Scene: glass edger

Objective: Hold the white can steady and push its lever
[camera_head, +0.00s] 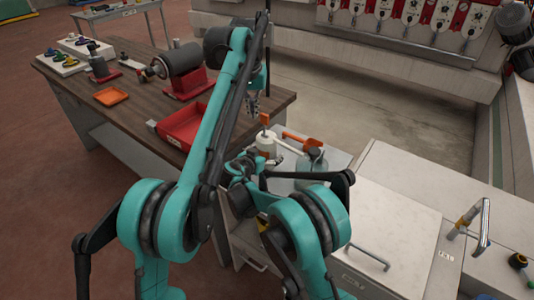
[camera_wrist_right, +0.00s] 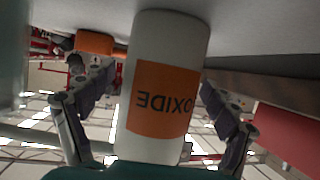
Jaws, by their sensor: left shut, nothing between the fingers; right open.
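The white can (camera_head: 266,147) stands on a grey surface beside the wooden table, with an orange lever (camera_head: 265,118) upright at its top. In the right wrist view the can (camera_wrist_right: 197,60), with an orange label reading OXIDE, appears upside down between the spread fingers. My right gripper (camera_wrist_right: 157,82) is open around it, with gaps visible on both sides. In the head view the right gripper (camera_head: 248,160) is low beside the can, partly hidden by my arm. My left gripper (camera_head: 253,106) is shut and empty, just above and left of the lever, apparently apart from it.
A greyish container (camera_head: 312,160) with an orange top part (camera_head: 297,138) stands close right of the can. A red tray (camera_head: 184,126) and small orange tray (camera_head: 110,96) lie on the wooden table (camera_head: 135,110). A white cabinet (camera_head: 385,215) is at right.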

